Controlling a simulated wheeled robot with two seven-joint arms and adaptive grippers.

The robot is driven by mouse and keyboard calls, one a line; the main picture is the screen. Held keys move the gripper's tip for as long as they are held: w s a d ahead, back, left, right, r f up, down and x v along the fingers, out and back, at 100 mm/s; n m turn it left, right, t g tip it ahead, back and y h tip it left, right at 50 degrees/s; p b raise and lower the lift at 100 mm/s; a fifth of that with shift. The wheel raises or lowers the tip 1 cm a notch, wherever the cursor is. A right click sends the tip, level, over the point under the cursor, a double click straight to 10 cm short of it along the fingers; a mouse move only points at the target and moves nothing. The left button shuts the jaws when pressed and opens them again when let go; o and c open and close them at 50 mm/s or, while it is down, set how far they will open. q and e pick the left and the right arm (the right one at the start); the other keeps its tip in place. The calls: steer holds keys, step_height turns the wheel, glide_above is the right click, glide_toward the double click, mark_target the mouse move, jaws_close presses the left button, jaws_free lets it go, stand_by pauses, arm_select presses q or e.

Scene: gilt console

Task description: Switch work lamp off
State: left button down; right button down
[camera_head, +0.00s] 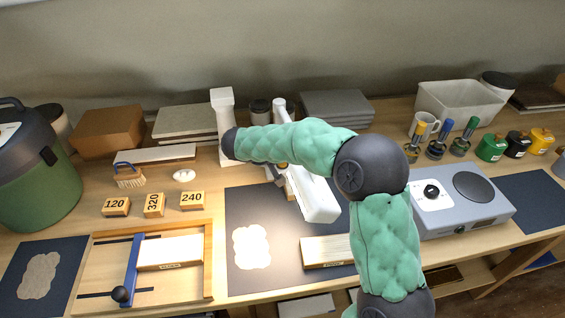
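The work lamp has a long white head (319,203) that slants down over a dark mat (240,205). A bright pool of light lies on the mat and boards below it, so the lamp is lit. A white upright part (280,108) shows behind my arm. My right arm, in green padding, comes in from the lower right, bends, and reaches left across the lamp, hiding its middle. A small dark part shows under the sleeve beside the lamp head; I cannot tell whether it belongs to my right gripper or the lamp. My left gripper is out of view.
A grey hotplate (462,205) stands right of my arm, with several small bottles and jars behind it. A wooden jig (205,285), number blocks (154,204) and a brush (128,178) are at left. A white post (222,100) stands by my arm's dark joint.

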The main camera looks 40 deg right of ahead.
steer(key=shift+f, duration=0.45)
stand_by(0.7)
steer(key=shift+r, duration=0.15)
steer(key=shift+r+p, duration=0.55)
steer(key=shift+r, duration=0.25)
step_height(320, 180, up, 6)
steer(key=p, duration=0.3)
steer(key=shift+p, duration=0.35)
steer(key=shift+f, duration=0.1)
